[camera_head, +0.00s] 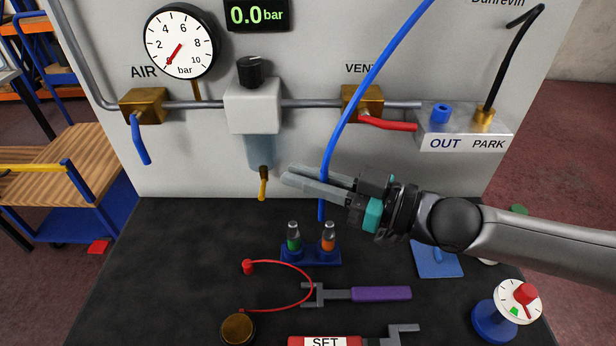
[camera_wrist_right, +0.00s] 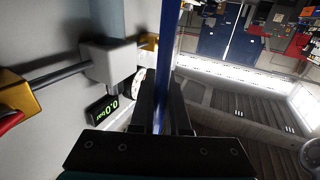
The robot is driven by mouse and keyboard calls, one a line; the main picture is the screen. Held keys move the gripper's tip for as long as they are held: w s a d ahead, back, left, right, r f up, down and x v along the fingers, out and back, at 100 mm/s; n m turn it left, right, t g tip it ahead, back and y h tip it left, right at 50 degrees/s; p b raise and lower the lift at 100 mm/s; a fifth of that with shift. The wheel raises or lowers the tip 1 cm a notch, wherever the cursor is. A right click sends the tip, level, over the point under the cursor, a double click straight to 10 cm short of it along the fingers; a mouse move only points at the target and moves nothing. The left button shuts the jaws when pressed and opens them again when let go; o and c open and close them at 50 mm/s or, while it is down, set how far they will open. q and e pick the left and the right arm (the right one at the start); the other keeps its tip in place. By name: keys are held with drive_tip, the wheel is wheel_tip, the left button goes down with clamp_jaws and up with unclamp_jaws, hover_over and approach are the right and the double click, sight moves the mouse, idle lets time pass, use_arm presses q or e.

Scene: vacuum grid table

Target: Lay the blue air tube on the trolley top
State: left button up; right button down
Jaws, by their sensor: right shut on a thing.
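The blue air tube (camera_head: 372,68) runs from the top edge of the head view down across the panel, its lower end just below my right gripper (camera_head: 305,182). That gripper is shut on the tube, in front of the panel and above the black table. In the right wrist view the tube (camera_wrist_right: 167,45) passes between the two fingers (camera_wrist_right: 160,110). The tube's upper part leaves the head view. A wooden-topped trolley (camera_head: 62,165) with a blue lower shelf stands at the far left; I take this as the trolley. My left gripper is not in view.
The panel carries a gauge (camera_head: 180,42), valves with blue (camera_head: 140,140) and red (camera_head: 388,123) levers, and an OUT block (camera_head: 465,125). On the black table (camera_head: 170,270) are a blue stand with two bottles (camera_head: 310,255), a purple-handled tool (camera_head: 380,294) and a dial (camera_head: 518,300).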

drive_tip(key=shift+w+r+n+g+y, duration=0.1)
drive_tip(key=shift+n+g+y, duration=0.2)
drive_tip(key=shift+n+g, duration=0.15)
drive_tip(key=shift+d+g, duration=0.15)
drive_tip(key=shift+g, duration=0.1)
drive_tip(key=shift+s+d+n+g+y, duration=0.15)
drive_tip(key=shift+d+n+g+y, duration=0.15)
drive_tip(key=shift+n+g, duration=0.5)
drive_tip(key=shift+s+d+n+g+y, duration=0.15)
drive_tip(key=shift+d+n+g+y, duration=0.25)
drive_tip(key=shift+g, duration=0.75)
drive_tip(key=shift+s+d+n+g+y, duration=0.15)
drive_tip(key=shift+d+n+g, duration=0.15)
drive_tip(key=shift+n+g, duration=0.55)
